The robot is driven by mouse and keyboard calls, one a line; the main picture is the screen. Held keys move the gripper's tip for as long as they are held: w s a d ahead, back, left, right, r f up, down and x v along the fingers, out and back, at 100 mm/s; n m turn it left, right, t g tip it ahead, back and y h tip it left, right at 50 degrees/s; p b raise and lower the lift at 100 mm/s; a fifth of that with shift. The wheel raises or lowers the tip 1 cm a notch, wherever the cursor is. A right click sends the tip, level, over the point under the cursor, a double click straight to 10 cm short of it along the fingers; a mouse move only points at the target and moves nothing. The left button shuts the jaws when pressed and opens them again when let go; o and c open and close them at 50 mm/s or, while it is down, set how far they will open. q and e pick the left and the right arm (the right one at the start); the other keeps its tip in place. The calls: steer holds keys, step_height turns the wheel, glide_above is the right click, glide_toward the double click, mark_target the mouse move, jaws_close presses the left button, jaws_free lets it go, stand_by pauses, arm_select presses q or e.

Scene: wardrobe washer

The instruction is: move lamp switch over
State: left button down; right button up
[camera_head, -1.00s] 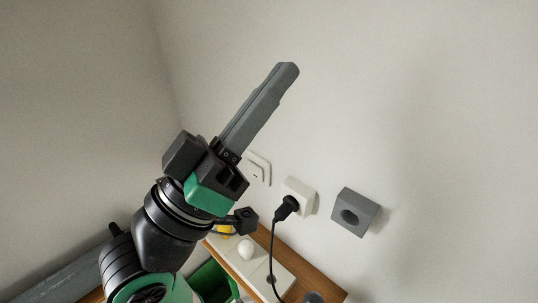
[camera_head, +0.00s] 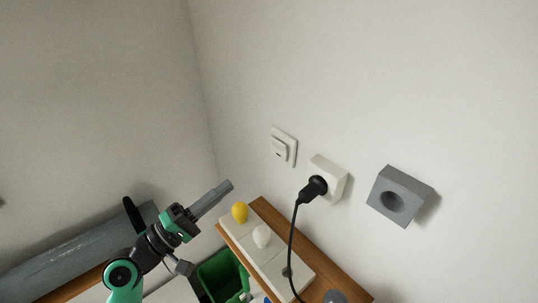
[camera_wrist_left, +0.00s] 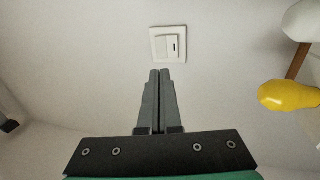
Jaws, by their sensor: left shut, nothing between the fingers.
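The lamp switch (camera_head: 283,146) is a white square plate with a rocker on the wall. It also shows in the left wrist view (camera_wrist_left: 169,44), just beyond my fingertips. My left gripper (camera_head: 229,185) is shut and empty. In the head view it is below and left of the switch, apart from it. In the left wrist view its fingers (camera_wrist_left: 160,73) lie together and point toward the switch's lower edge; I cannot tell the exact gap to the wall. My right gripper is in no view.
A white socket (camera_head: 334,178) with a black plug (camera_head: 313,187) and cord is right of the switch. A grey block (camera_head: 398,196) with a round recess is farther right. A green bin (camera_head: 222,274) stands beneath.

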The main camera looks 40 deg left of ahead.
mark_target(279, 145)
arm_select(q)
steer(key=x, duration=1.4)
steer(key=shift+r+p, duration=0.1)
steer(key=shift+p, duration=0.3)
